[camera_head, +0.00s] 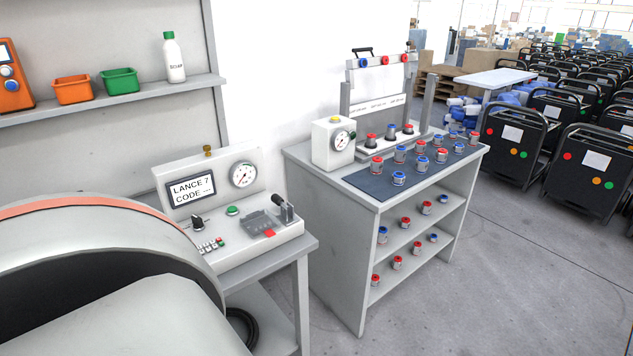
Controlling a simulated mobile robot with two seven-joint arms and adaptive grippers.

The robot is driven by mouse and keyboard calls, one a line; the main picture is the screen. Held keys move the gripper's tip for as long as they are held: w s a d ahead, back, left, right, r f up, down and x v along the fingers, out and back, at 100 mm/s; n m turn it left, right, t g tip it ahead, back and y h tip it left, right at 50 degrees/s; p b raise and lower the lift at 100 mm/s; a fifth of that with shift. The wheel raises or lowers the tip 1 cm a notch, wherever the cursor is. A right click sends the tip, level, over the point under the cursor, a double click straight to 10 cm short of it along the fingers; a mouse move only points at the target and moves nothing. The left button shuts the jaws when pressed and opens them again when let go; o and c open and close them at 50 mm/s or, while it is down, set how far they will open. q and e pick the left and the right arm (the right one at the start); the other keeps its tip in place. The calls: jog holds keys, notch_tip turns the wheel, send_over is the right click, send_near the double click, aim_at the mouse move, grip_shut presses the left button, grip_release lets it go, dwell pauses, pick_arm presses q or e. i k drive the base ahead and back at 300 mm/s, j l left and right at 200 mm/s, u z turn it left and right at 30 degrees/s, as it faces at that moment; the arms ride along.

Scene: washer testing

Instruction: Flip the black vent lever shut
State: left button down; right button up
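Two black lever-like parts are in view, and I cannot tell for certain which is the vent lever. One black lever (363,50) sits on top of the upright test frame (348,98) on the right-hand bench, its bar roughly level. The other is a dark-gripped lever (284,208) standing up at the right end of the white console (253,245), beside a grey clamp-like fixture (258,222). The console has a screen (192,190) reading "LANCE 7 CODE ---" and a round gauge (243,174). Neither of my grippers is in view.
The right-hand bench (372,196) bears a gauge box (334,143) and several red- and blue-capped fittings on a dark mat (371,184). A wall shelf (150,95) holds bins and a soap bottle (174,58). Floor at right is clear up to rows of black machines (516,145).

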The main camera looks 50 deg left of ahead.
aim_at(278, 200)
jog(key=i+u, duration=0.15)
jog(key=i, duration=0.3)
jog(key=i+l+u, duration=0.15)
jog(key=i, duration=0.3)
jog(key=i+l+u, duration=0.1)
jog(key=i, duration=0.35)
jog(key=i+l+u, duration=0.15)
jog(key=i+u, duration=0.15)
jog(key=u, duration=0.15)
jog(key=i+l+u, duration=0.25)
jog(key=u, duration=0.15)
jog(key=i+l+u, duration=0.25)
jog(key=u, duration=0.2)
jog(key=i+l+u, duration=0.15)
jog(key=l+u, duration=0.3)
jog(key=i+l+u, duration=0.1)
jog(key=l+u, duration=0.75)
jog(key=i+l, duration=0.05)
jog(key=l, duration=0.05)
